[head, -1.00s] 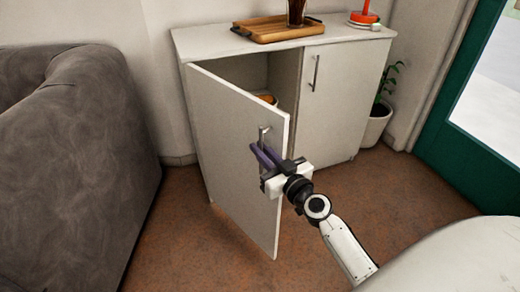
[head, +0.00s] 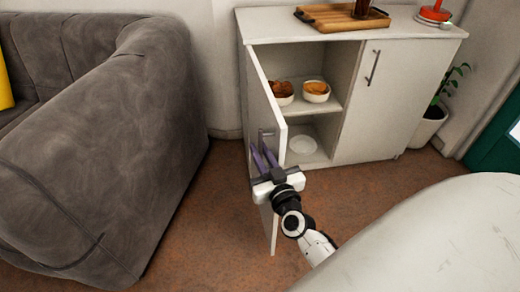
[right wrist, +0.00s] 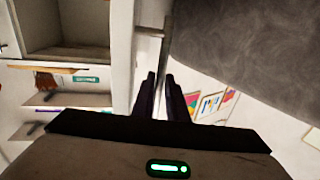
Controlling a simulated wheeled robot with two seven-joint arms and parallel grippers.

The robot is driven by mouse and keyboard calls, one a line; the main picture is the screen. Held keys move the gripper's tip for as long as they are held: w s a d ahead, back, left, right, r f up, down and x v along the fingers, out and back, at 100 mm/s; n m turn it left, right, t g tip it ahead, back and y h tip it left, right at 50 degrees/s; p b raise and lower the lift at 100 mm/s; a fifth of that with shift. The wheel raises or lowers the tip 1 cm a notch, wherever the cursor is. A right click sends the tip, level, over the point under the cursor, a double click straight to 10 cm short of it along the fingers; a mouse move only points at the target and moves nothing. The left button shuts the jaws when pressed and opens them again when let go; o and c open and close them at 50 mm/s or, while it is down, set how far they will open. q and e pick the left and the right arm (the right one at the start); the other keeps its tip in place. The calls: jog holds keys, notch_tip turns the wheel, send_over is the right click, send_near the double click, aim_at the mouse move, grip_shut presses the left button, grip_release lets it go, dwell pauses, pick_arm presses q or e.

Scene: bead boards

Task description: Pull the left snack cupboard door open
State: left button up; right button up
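The left snack cupboard door (head: 259,98) stands wide open, swung out toward me and seen nearly edge-on in the head view. Its metal handle (head: 266,135) is on the outer face near the free edge. My right gripper (head: 264,150) is at this handle, its two dark purple fingers close together with the thin bar between their tips. The fingers also show in the right wrist view (right wrist: 161,76), beside the door edge. The exact contact is small and partly hidden. My left gripper is not in view.
The open cupboard (head: 333,124) shows two bowls with snacks (head: 316,91) on its shelf and a white dish (head: 303,145) below. The right door (head: 385,105) is closed. A grey sofa (head: 130,150) stands left of the open door. A potted plant (head: 432,122) is at right.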

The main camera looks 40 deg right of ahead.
jog(key=shift+o, duration=1.3)
jog(key=shift+s, duration=0.1)
jog(key=v, duration=1)
jog(key=shift+s, duration=0.1)
